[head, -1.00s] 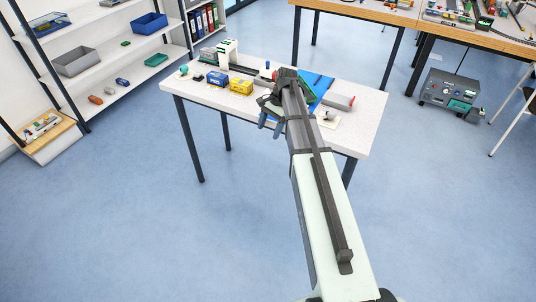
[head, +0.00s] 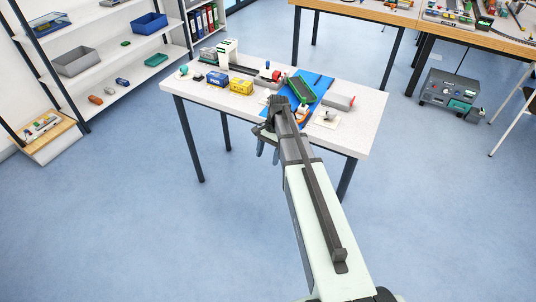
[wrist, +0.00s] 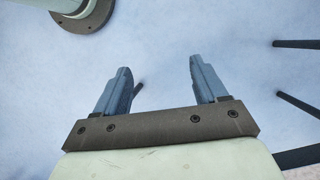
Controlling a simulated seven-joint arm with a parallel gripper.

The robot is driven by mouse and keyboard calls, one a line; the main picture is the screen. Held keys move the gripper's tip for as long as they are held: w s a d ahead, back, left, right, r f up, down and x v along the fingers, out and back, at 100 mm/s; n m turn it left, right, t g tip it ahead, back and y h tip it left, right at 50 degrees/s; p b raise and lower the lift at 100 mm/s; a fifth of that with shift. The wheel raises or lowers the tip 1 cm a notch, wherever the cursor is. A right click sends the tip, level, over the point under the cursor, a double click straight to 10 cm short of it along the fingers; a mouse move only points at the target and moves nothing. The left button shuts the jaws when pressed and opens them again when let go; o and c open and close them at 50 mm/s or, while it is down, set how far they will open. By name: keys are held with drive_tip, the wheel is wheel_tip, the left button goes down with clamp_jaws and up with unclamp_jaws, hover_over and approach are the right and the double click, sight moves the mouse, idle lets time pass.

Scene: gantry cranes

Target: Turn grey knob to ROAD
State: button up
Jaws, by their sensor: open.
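A small grey part (head: 328,114), possibly the grey knob, sits on a cream plate (head: 321,122) near the right end of the white table. It is too small to read any label or see which way it points. My gripper (head: 268,151) is at the table's front edge, left of the cream plate and apart from it. In the wrist view my gripper (wrist: 160,65) has its two blue-grey fingers spread with nothing between them.
On the white table (head: 355,140) are a green container ship (head: 302,90) on a blue mat, an orange-and-white boat (head: 302,113), a blue box (head: 217,80) and a yellow box (head: 241,86).

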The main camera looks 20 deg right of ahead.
drive_tip(key=w+a+r+n+t+h, duration=0.1)
drive_tip(key=w+a+r+n+t, duration=0.1)
drive_tip(key=w+a+r+n, duration=0.25)
drive_tip(key=w+a+r+n+t, duration=0.25)
drive_tip(key=w+n, duration=0.25)
drive_tip(key=w, duration=0.3)
wheel_tip(320, 180, up, 18)
drive_tip(key=m+t+y, duration=0.1)
drive_tip(key=m+t, duration=0.1)
drive_tip(key=m, duration=2.4)
hover_over(332, 111)
drive_tip(key=s+d, duration=0.4)
drive_tip(key=shift+n+g, duration=0.25)
drive_tip(key=shift+n, duration=0.1)
drive_tip(key=x, duration=1.3)
drive_tip(key=shift+w+a+f, duration=0.1)
drive_tip(key=shift+w, duration=0.1)
drive_tip(key=shift+c, duration=0.2)
